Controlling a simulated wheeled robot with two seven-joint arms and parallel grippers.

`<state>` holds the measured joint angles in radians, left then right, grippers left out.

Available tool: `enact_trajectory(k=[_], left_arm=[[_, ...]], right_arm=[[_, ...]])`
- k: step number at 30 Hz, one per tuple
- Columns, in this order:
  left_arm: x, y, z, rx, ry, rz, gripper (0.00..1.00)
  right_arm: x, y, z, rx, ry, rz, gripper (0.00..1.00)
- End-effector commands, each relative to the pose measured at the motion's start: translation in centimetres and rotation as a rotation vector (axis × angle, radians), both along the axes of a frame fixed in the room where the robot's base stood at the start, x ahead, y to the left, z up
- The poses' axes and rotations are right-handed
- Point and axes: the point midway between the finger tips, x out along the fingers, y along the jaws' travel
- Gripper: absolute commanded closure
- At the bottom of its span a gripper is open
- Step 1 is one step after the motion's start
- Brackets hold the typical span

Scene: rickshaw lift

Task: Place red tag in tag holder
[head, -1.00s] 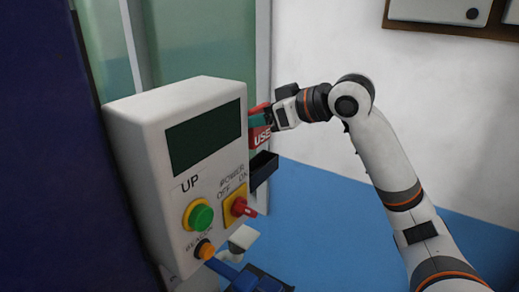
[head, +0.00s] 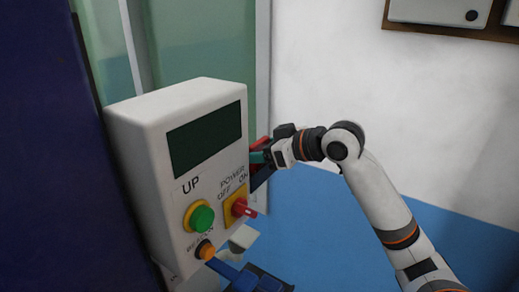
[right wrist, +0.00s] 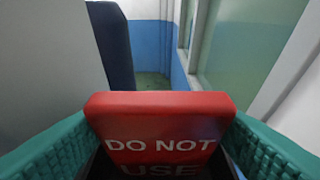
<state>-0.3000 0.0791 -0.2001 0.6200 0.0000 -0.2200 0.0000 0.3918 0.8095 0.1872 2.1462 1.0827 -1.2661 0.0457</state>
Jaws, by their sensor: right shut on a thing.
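The red tag, lettered "DO NOT USE", is between the teal fingers of my right gripper (head: 262,157). The tag (right wrist: 158,118) fills the lower middle of the right wrist view, and its lower lettering is in shade. In the head view only a little red shows above the fingers. My right gripper is shut on the tag beside the control box's right edge. The dark tag holder (head: 262,177) is on that side, just below the fingers and partly hidden by them. Dark edges show under the tag; I cannot tell whether it is inside the holder.
The white control box (head: 130,130) carries a dark screen, a green button (head: 202,218), a red power switch (head: 240,207) and an orange button (head: 205,250). Free room is right of the box.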

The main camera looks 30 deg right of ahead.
Motion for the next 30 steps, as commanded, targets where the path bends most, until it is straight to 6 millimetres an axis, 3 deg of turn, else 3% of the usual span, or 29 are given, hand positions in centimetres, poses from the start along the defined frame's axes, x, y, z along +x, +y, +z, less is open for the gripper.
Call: enact_trajectory(k=[1, 4, 16, 30], left_arm=[[-0.1, 0.0, -0.1, 0.0, 0.001, 0.0, 1.0], [-0.1, 0.1, 0.0, 0.001, 0.001, 0.0, 1.0], [-0.1, 0.1, -0.3, 0.001, 0.002, 0.0, 1.0], [-0.1, 0.1, -3.9, 0.001, 0.002, 0.0, 1.0]], right_arm=[[0.0, 0.0, -0.1, 0.0, 0.001, 0.0, 0.32], [0.0, 0.0, -0.1, 0.0, 0.001, 0.0, 0.16], [-0.4, -0.2, 0.3, -0.002, -0.001, -0.001, 0.15], [-8.2, -3.4, 3.5, -0.003, -0.001, -0.002, 0.15]])
